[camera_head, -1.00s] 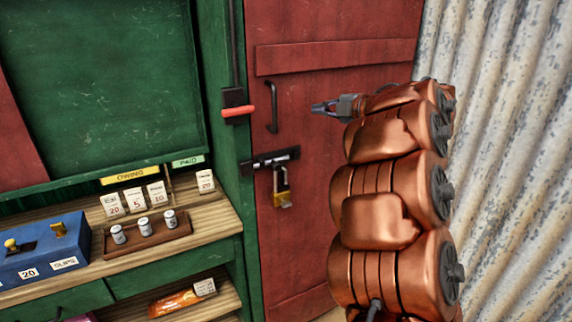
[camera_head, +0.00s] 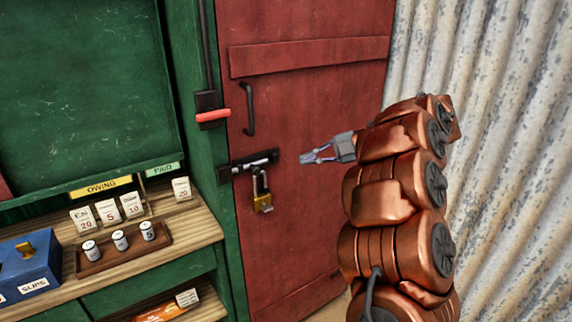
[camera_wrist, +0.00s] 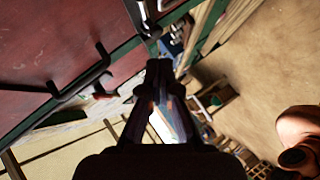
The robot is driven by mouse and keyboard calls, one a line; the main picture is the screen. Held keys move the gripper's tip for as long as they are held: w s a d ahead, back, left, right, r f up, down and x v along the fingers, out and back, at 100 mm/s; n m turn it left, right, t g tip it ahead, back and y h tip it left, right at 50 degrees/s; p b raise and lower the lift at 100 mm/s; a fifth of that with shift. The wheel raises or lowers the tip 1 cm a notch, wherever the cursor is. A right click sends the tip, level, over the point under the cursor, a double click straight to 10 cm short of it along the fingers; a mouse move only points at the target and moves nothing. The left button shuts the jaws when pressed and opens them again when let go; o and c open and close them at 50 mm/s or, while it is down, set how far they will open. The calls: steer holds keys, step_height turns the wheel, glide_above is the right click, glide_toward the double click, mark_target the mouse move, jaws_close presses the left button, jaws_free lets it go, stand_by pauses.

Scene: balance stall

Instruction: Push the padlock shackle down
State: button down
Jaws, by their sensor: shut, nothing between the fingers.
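The brass padlock (camera_head: 263,203) hangs from the black latch (camera_head: 250,163) on the red door in the head view. Its grey shackle (camera_head: 259,181) stands above the body; I cannot tell how far it is raised. My gripper (camera_head: 306,158) is shut and empty, to the right of the padlock at about the height of the latch, apart from both. In the wrist view my gripper (camera_wrist: 160,68) points at the scene from below. A metal part at the top edge there is too cut off to tell whether it is the padlock.
The door (camera_head: 310,100) has a black handle (camera_head: 249,110). A red lever (camera_head: 213,115) is on the green post left of it. A wooden counter (camera_head: 195,228) with cards and a weights tray (camera_head: 98,262) stands at left. Corrugated metal wall (camera_head: 485,120) is at right.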

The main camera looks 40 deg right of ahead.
steer(key=shift+w+d+f+p+x, duration=0.25)
steer(key=shift+d+p+x, duration=0.2)
steer(key=shift+x, duration=1.6)
steer(key=shift+w+d+f+p+x, duration=0.15)
steer(key=shift+w+d+p+x, duration=0.3)
steer(key=shift+x, duration=1.55)
steer(key=shift+w+d+f+p+x, duration=0.1)
steer(key=shift+d+f+p+x, duration=0.35)
steer(key=shift+x, duration=1.6)
steer(key=shift+a+r, duration=0.2)
steer(key=shift+r, duration=0.05)
steer(key=shift+f, duration=0.15)
step_height(320, 180, down, 3)
steer(key=shift+f+b, duration=0.1)
steer(key=shift+b, duration=0.75)
steer(key=shift+s, duration=0.1)
